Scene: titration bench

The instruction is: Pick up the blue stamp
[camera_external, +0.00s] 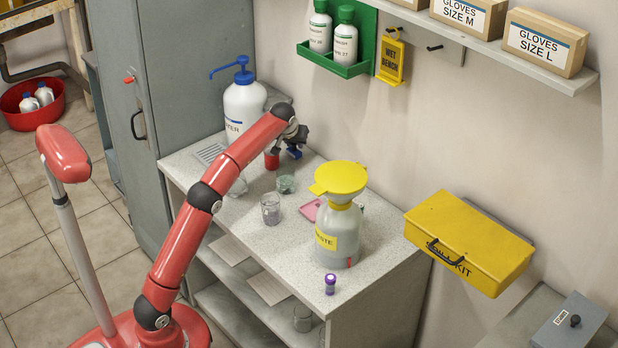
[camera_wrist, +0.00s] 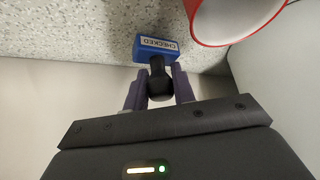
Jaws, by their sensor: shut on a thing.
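The blue stamp (camera_wrist: 155,48) has a blue block marked "CHECKED" and a black knob handle. In the wrist view my gripper (camera_wrist: 158,86) is shut on the black handle, with a finger on each side. The stamp's blue part also shows in the external view (camera_external: 294,154), just below my gripper (camera_external: 291,141) near the back of the bench, by the wall. Whether the stamp touches the benchtop or hangs just above it cannot be told.
A red cup (camera_external: 272,160) stands close to the stamp; its white inside (camera_wrist: 232,15) shows in the wrist view. A white pump bottle (camera_external: 243,105) stands behind it. A green dish (camera_external: 286,184), a glass beaker (camera_external: 270,209) and a yellow-topped waste bottle (camera_external: 338,235) stand nearer on the bench (camera_external: 285,260).

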